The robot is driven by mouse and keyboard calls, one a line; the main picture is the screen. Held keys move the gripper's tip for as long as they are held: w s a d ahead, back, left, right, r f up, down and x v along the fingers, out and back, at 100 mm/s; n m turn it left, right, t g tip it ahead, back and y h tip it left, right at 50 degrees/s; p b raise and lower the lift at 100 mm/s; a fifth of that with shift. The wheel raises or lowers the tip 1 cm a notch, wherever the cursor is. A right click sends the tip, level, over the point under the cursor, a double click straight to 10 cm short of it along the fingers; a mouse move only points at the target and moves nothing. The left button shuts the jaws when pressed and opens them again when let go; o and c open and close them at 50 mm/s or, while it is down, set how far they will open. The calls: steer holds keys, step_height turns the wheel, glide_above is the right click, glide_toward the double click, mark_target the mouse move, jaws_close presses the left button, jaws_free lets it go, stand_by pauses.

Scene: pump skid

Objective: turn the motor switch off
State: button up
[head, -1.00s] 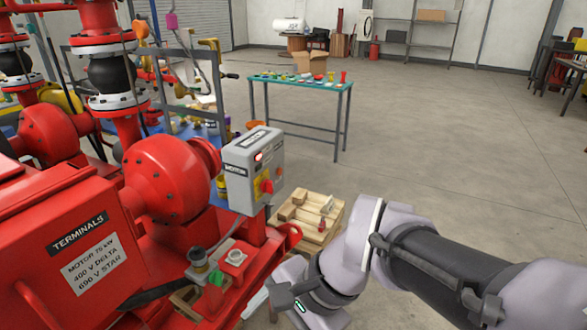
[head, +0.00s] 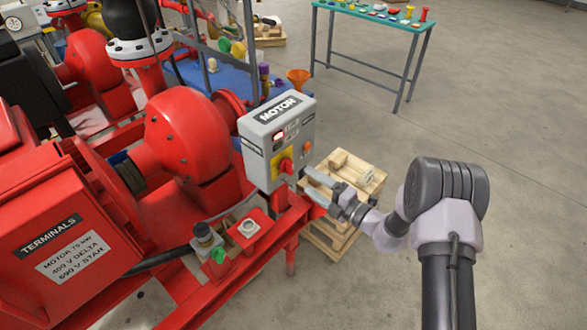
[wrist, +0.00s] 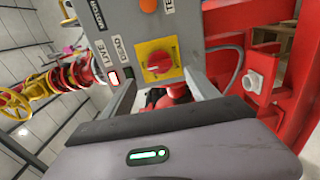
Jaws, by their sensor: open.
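The motor switch is a red rotary knob (head: 286,165) on a yellow plate, low on the front of a grey box labelled MOTOR (head: 258,150). My gripper (head: 314,186) is open and empty, just right of the box's lower front. In the wrist view my gripper (wrist: 161,84) appears apart from the knob. Exact knob angle is hard to read.
A red pump (head: 190,135) and terminal box (head: 55,240) stand left. A red skid ledge (head: 250,228) with small parts lies below the switch box. A wooden pallet (head: 345,185) is behind my gripper. A green-topped table (head: 385,18) stands farther back. Floor at right is clear.

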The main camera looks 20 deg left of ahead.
mark_target(292, 170)
steer(key=b+x, duration=0.1)
steer(key=x, duration=0.8)
steer(key=shift+b, duration=0.4)
steer(key=c, duration=1.4)
steer(key=shift+o, duration=0.2)
